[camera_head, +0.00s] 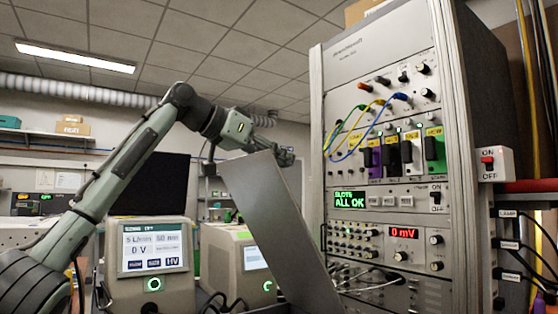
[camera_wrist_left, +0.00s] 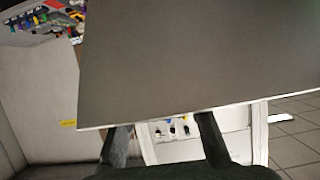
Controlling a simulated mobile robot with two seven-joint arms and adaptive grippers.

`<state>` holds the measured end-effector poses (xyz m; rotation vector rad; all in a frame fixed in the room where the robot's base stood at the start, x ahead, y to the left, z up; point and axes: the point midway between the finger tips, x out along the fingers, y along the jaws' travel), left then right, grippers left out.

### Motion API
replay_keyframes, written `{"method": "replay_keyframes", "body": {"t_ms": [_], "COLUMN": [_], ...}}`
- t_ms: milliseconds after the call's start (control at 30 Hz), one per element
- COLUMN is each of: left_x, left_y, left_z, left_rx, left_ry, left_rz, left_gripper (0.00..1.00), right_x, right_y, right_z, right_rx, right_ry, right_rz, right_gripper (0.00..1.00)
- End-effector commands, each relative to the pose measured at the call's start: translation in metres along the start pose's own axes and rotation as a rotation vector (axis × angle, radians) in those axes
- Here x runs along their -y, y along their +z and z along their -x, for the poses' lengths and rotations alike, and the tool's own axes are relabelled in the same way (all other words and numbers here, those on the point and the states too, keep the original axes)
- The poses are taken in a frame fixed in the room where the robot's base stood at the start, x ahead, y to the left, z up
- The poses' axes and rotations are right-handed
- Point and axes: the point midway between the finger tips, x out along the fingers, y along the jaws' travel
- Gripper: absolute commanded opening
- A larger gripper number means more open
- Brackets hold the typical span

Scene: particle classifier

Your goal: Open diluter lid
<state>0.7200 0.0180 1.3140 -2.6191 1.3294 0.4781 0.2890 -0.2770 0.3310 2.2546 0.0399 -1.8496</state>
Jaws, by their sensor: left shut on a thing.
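A large flat grey panel, which I take for the diluter lid (camera_head: 268,225), stands steeply tilted in the middle of the head view. It fills the upper part of the left wrist view (camera_wrist_left: 200,60). Its lower end runs out of the head view, so its hinge and the diluter body cannot be made out. My left gripper (camera_head: 284,157) is at the panel's upper edge, partly hidden behind it, and shut on it. In the left wrist view, its two dark fingers reach to the panel's edge and their tips are hidden. My right gripper is not in view.
A tall instrument rack (camera_head: 385,160) with coloured cables stands close to the panel's right. A beige box with a lit screen (camera_head: 150,262) stands to the left. A second beige box (camera_head: 222,285) is partly hidden by the panel. The air above the panel is clear.

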Motion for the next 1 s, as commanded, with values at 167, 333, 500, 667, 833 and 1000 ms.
{"method": "replay_keyframes", "body": {"t_ms": [167, 333, 500, 667, 833, 1000], "left_x": [-0.003, -0.003, -0.002, -0.001, 0.000, 0.000], "left_y": [0.009, 0.008, 0.006, 0.004, 0.004, 0.004], "left_z": [-0.009, -0.008, -0.006, -0.002, 0.021, 0.058], "left_rx": [0.021, 0.019, 0.014, 0.011, 0.008, 0.009], "left_ry": [0.011, 0.009, 0.006, 0.005, 0.003, 0.004], "left_rz": [0.000, 0.001, 0.001, 0.001, 0.000, 0.000], "left_gripper": [0.36, 0.55, 0.55, 0.55, 0.55, 0.55], "right_x": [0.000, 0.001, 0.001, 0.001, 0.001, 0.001], "right_y": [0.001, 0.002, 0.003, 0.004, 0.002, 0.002], "right_z": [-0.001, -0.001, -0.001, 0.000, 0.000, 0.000], "right_rx": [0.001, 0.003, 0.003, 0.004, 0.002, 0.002], "right_ry": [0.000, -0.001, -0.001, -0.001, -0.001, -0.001], "right_rz": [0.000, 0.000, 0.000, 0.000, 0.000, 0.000], "right_gripper": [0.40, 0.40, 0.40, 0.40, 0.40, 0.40]}}
